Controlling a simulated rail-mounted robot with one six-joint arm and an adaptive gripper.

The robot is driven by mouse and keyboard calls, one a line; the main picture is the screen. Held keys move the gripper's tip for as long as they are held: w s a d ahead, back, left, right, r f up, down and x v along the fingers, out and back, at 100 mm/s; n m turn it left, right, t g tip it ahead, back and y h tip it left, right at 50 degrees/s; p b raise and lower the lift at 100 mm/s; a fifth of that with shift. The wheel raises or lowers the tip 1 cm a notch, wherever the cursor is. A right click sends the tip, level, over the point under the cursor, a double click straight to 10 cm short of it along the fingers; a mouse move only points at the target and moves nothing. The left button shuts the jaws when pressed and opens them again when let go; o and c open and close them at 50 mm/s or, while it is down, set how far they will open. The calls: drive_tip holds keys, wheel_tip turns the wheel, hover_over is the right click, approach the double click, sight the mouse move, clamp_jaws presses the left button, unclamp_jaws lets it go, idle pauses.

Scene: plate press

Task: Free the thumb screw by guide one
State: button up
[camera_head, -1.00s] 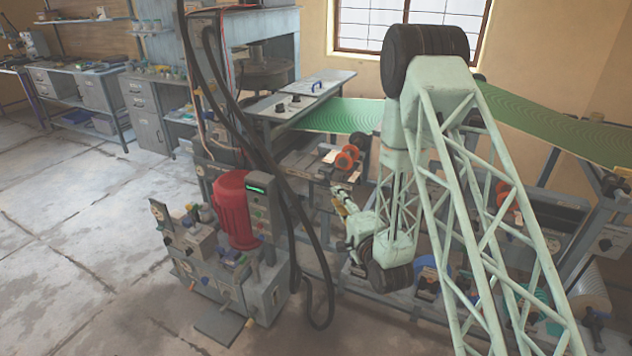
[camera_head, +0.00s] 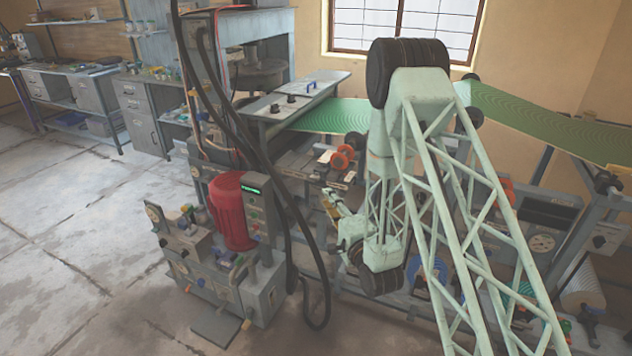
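My gripper (camera_head: 331,204) is at the end of my pale green lattice arm, in front of the machine frame and below the web. It points up and to the left. It is small here, and its finger opening cannot be made out. Orange-red round parts (camera_head: 342,159) sit on the machine just above it, left of my arm, with a visible gap between. I cannot tell whether they belong to guide one. No thumb screw can be picked out; it may be too small or hidden behind my arm.
A green patterned web (camera_head: 335,115) runs across the machine behind my arm. Thick black hoses (camera_head: 322,265) hang left of my gripper. A pump unit with a red motor (camera_head: 232,205) stands at front left. The floor (camera_head: 70,240) further left is clear.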

sight(316, 179)
drive_tip(key=b+x, duration=0.2)
drive_tip(key=x, duration=1)
drive_tip(key=shift+w+a, duration=0.1)
drive_tip(key=shift+w, duration=0.2)
drive_tip(key=c, duration=0.6)
